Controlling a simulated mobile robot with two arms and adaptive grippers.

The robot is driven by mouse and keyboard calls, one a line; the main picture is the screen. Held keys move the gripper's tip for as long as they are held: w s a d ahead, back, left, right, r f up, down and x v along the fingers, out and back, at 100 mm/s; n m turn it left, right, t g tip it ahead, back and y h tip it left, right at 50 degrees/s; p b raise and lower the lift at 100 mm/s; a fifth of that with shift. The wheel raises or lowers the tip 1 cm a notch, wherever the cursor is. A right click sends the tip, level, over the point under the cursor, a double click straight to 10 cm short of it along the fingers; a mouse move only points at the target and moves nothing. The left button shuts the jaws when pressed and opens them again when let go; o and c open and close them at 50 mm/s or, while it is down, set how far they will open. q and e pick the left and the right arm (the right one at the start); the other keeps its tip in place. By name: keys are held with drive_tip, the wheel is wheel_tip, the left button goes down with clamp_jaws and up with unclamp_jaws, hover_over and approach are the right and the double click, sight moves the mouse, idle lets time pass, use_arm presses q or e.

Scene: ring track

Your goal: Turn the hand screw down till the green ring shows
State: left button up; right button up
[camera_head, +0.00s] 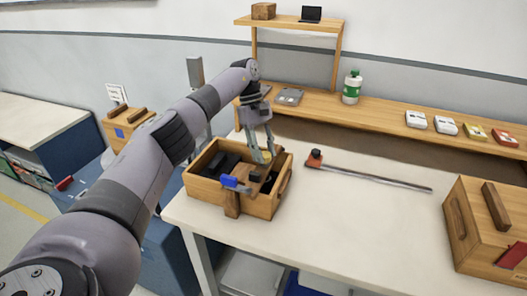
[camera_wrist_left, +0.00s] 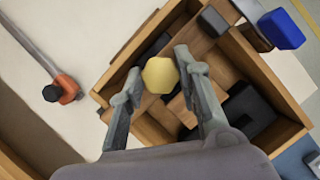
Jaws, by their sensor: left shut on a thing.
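A yellow faceted knob (camera_wrist_left: 160,75), which looks like the head of the hand screw, sits over the wooden crate (camera_head: 205,187). My left gripper (camera_head: 259,156) reaches down to it from above. In the left wrist view its two fingers are on opposite sides of the knob, shut on it. The screw's shaft is hidden below the knob, and no green ring shows in either view. My right gripper is in neither view.
Dark blocks and a blue-ended part (camera_head: 229,181) lie in and on the crate. A long bar clamp with a red head (camera_head: 314,158) lies on the table to the right. A wooden box (camera_head: 500,232) stands at the right edge.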

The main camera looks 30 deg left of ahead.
use_arm(q)
drive_tip(key=m+g, duration=0.1)
drive_tip(key=m, duration=0.2)
drive_tip(key=shift+y, duration=0.4)
drive_tip(key=shift+f+m, duration=0.15)
drive_tip(key=shift+m, duration=0.45)
drive_tip(key=o, duration=1.1)
idle(0.3)
